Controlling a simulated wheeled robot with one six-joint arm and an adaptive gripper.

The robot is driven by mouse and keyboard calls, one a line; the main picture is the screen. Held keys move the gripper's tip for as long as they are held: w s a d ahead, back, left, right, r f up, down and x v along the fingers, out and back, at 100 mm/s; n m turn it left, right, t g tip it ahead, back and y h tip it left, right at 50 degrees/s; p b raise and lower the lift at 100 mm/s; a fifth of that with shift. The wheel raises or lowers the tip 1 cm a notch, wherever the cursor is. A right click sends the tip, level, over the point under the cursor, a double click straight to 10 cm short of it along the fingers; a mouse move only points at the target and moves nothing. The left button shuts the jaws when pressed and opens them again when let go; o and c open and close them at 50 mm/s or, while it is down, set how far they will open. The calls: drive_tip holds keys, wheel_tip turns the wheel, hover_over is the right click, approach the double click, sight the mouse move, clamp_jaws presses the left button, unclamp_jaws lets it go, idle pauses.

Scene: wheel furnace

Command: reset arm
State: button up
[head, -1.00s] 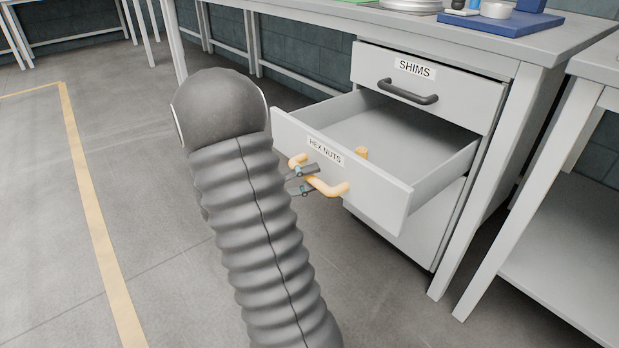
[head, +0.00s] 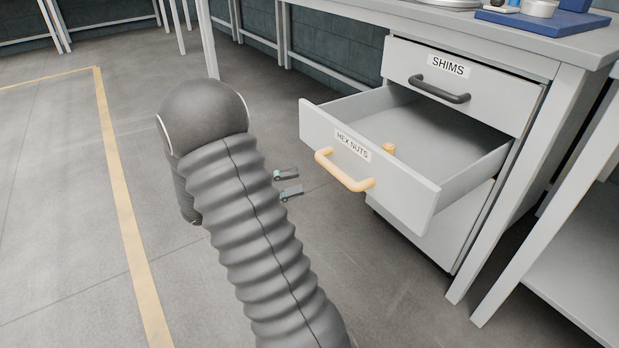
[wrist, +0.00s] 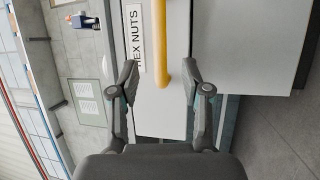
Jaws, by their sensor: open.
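My gripper (head: 288,184) is open and empty, its two fingertips showing past my dark ribbed arm in the head view. It is left of the yellow handle (head: 344,172) of the drawer labelled HEX NUTS (head: 412,198), with a gap between them. The drawer is pulled out. In the wrist view my gripper (wrist: 158,82) has its fingers spread, and the yellow handle (wrist: 160,45) and the HEX NUTS label (wrist: 135,38) lie ahead of it. The wrist picture is turned sideways. My wrist and the rest of the gripper are hidden behind my arm in the head view.
A shut SHIMS drawer (head: 500,92) with a dark handle is above the open one. A small yellow piece (head: 388,149) shows at the open drawer's front panel. The workbench top (head: 420,18) holds a blue tray (head: 545,22). Open floor (head: 60,200) lies to the left.

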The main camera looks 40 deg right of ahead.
drive_tip(key=shift+w+a+f, duration=0.1)
drive_tip(key=shift+w+a, duration=0.25)
drive_tip(key=shift+a, duration=0.25)
drive_tip(key=s+a+f+n+t+y, duration=0.1)
drive_tip(key=s+f+n+y, duration=0.3)
drive_tip(key=f, duration=0.4)
drive_tip(key=s+a+n+t+y+p, duration=0.2)
drive_tip(key=s+a+n+t+y, duration=0.15)
drive_tip(key=a+y, duration=0.3)
drive_tip(key=s+a+r+t+y+p, duration=0.3)
drive_tip(key=a+r+t, duration=0.3)
drive_tip(key=r, duration=0.5)
drive_tip(key=s+a+r+t+y+p, duration=0.3)
drive_tip(key=a+r+t, duration=0.3)
drive_tip(key=a+r, duration=0.3)
wheel_tip(320, 180, up, 3)
drive_tip(key=shift+r+p, duration=0.1)
drive_tip(key=shift+p, duration=0.35)
